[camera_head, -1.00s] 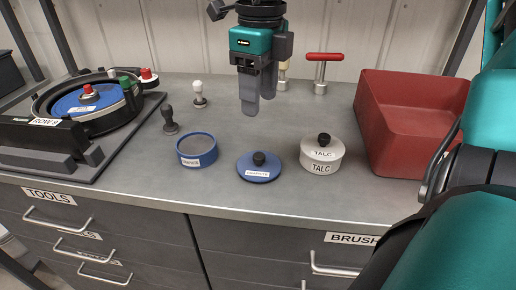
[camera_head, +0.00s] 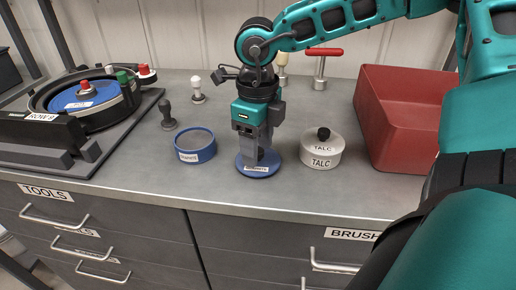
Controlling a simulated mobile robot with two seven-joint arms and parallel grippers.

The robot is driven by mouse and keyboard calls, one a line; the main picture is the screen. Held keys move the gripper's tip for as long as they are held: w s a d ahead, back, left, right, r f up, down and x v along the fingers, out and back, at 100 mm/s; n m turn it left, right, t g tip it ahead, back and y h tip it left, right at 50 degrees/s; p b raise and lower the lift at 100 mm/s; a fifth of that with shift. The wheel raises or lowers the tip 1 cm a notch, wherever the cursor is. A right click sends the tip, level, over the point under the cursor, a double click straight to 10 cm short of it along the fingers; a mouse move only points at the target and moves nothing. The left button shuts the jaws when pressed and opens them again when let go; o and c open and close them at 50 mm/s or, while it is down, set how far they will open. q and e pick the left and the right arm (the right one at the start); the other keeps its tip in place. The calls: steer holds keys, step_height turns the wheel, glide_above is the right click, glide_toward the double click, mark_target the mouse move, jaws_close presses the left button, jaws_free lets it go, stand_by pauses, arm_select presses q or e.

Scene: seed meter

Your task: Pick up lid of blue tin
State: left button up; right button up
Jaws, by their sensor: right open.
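The blue lid (camera_head: 257,172) lies flat on the grey counter, between the blue tin and the white talc tin. Its black knob is hidden behind my right gripper. The blue tin (camera_head: 195,147) stands open to the left of the lid, with grey contents and a white label. My right gripper (camera_head: 257,160) points straight down over the middle of the lid, its fingers low at the knob. It is open; whether the fingers touch the knob or lid cannot be seen. My left gripper is not in view.
A white talc tin (camera_head: 322,153) with a black-knobbed lid stands close right of the gripper. A red bin (camera_head: 402,115) is farther right. Two small knobbed tools stand behind the blue tin. The seed meter (camera_head: 85,105) is at left. The counter's front strip is clear.

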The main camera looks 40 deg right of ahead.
steer(key=shift+f, duration=0.15)
jaws_close()
stand_by(0.4)
